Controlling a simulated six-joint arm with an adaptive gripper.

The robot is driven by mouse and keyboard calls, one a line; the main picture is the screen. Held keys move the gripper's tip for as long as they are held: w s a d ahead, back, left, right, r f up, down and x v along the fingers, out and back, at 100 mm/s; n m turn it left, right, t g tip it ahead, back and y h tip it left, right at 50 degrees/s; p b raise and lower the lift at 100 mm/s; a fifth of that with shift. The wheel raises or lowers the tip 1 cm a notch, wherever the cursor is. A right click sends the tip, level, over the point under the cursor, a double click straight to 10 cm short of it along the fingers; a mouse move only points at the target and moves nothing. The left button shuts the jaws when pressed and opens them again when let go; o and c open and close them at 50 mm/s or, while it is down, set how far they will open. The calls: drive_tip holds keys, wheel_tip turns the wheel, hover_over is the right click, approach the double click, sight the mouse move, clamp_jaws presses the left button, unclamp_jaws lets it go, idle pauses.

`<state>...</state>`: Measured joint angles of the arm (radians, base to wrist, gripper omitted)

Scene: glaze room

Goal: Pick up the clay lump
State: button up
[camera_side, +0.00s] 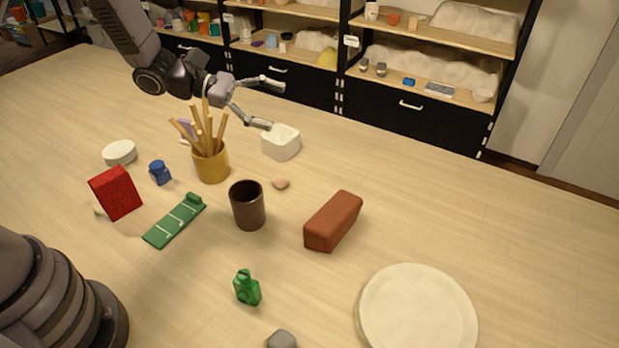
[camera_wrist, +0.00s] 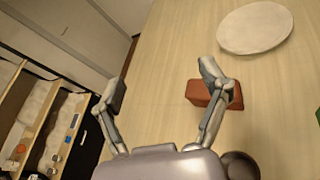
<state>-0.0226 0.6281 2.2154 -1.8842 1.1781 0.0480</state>
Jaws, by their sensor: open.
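A small pinkish-tan lump (camera_side: 280,183), which looks like the clay lump, lies on the table in the side view, just right of the dark brown cup (camera_side: 247,206). My gripper (camera_side: 274,106) is open and empty, with its fingers spread, above the far part of the table. It is up and away from the lump, near the white square bowl (camera_side: 281,143). In the wrist view my open gripper (camera_wrist: 164,86) has nothing between its fingers. I cannot clearly make out the lump there.
A reddish-brown block (camera_side: 333,221) lies right of the cup. A mustard pot (camera_side: 212,164) with tall sticks stands left of it. Shelves stand behind.

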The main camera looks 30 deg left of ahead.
drive_tip(key=w+a+f+n+t+y, duration=0.35)
drive_tip(key=w+f+n, duration=0.2)
drive_tip(key=f, duration=0.45)
drive_tip(key=n+t+y, duration=0.2)
drive_tip(key=n+y, duration=0.1)
drive_tip(key=n, duration=0.2)
hover_over(274, 182)
drive_tip(key=s, duration=0.1)
wheel_tip(274, 182, down, 9)
drive_tip(key=f, duration=0.2)
drive_tip(key=a+f, duration=0.1)
drive_tip(key=shift+s+f+n, duration=0.2)
drive_tip(key=shift+f+n, duration=0.05)
drive_tip(key=shift+f, duration=0.75)
wheel_tip(274, 182, down, 3)
drive_tip(key=shift+x, duration=1.15)
drive_tip(key=shift+w+d, duration=0.2)
drive_tip(key=shift+w, duration=0.1)
drive_tip(key=shift+c, duration=0.3)
